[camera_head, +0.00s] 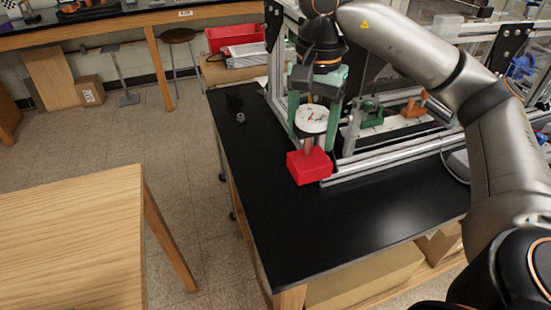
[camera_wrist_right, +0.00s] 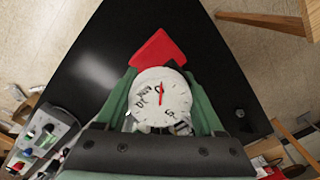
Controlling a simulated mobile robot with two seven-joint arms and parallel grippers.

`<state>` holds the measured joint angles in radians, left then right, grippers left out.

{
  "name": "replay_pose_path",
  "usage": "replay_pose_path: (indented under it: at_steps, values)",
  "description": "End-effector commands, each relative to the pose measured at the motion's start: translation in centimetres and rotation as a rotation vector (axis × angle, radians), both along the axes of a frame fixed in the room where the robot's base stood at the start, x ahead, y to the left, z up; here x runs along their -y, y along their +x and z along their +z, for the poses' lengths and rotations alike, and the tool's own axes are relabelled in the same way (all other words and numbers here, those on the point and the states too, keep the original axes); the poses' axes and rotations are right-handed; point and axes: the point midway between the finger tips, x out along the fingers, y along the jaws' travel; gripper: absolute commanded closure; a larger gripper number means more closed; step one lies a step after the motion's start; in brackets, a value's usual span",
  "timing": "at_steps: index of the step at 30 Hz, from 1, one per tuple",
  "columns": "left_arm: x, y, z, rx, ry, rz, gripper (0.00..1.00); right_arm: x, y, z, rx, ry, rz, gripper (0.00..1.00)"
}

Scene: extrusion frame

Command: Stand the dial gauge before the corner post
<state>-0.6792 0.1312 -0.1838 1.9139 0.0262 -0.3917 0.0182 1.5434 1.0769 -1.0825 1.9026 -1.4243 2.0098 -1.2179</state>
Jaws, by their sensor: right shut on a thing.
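The dial gauge (camera_head: 311,119) has a round white face with a red needle, a short stem and a red block base (camera_head: 310,167). My right gripper (camera_head: 314,130) has green fingers shut on the gauge, one on each side of the dial. The gauge is upright over the black bench top; I cannot tell whether its base touches it. The right wrist view shows the dial (camera_wrist_right: 160,98) between the fingers and the red base (camera_wrist_right: 158,50) beyond it. The silver extrusion frame's corner post (camera_head: 276,62) rises behind and left of my gripper, partly hidden. My left gripper is out of view.
The black bench (camera_head: 330,225) is clear in front of and left of the gauge, except for a small grey part (camera_head: 240,117). Low silver rails (camera_head: 400,150) run close right of the gauge. A green part and an orange part sit inside the frame. A wooden table (camera_head: 70,235) stands left.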

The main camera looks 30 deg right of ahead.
Motion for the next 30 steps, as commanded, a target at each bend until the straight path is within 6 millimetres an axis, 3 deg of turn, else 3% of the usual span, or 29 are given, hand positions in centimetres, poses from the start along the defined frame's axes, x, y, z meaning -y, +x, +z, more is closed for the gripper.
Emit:
replay_pose_path:
  at_steps: [6,12,22,30]
  values:
    - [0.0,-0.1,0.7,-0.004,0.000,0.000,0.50,-0.4,5.0,-2.3,-0.001,0.000,-0.001,1.00]
    - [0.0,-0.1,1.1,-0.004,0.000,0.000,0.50,-0.5,7.6,-5.6,0.001,0.000,0.000,1.00]
    - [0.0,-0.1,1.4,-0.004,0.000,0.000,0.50,-0.7,9.5,-8.1,0.000,0.000,0.001,1.00]
    - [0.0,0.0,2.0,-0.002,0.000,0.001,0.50,-0.6,9.4,-10.8,0.003,0.001,0.000,1.00]
